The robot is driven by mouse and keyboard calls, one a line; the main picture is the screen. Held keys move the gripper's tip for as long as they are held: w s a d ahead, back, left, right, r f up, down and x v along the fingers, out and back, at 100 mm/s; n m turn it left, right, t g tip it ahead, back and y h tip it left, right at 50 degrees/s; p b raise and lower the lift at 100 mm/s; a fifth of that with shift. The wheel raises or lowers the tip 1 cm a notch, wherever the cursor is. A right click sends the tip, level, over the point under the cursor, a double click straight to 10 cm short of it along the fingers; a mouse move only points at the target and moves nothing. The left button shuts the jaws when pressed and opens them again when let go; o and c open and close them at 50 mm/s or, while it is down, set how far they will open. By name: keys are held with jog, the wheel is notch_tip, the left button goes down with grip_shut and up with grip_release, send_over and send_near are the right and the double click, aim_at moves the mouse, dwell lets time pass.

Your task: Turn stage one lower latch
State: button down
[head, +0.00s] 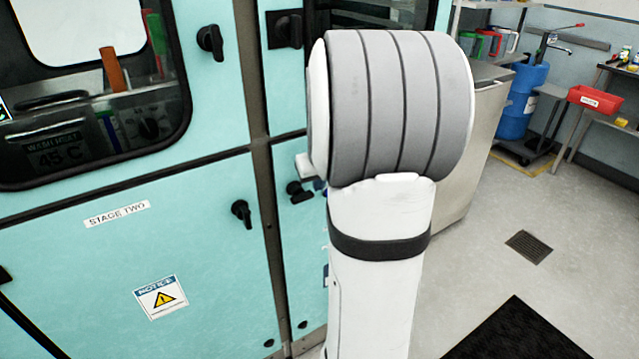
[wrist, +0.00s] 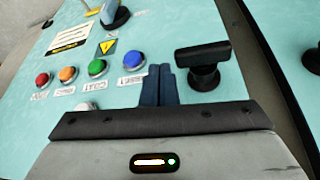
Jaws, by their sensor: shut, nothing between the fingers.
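A black latch (wrist: 203,62) sits on the turquoise panel in the wrist view, its bar lying roughly crosswise. In the head view what looks like the same latch (head: 299,191) shows just left of my arm, right of the door seam. My gripper (wrist: 160,72) has its dark blue fingers shut together and empty, just left of the latch bar's end. I cannot tell whether they touch it. In the head view my gripper is almost wholly hidden behind my arm. No stage one label is readable.
Red (wrist: 42,79), orange (wrist: 67,74), green (wrist: 97,68) and blue (wrist: 134,61) buttons lie left of my fingers. Another black latch (wrist: 313,60) is at the right edge. The stage two door (head: 90,250) has its own latch (head: 241,212).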

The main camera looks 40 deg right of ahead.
jog(key=s+d+r+p, duration=0.2)
jog(key=s+d+r, duration=0.2)
jog(key=d+r, duration=0.3)
jog(key=shift+d+r, duration=0.4)
jog(key=shift+r, duration=0.45)
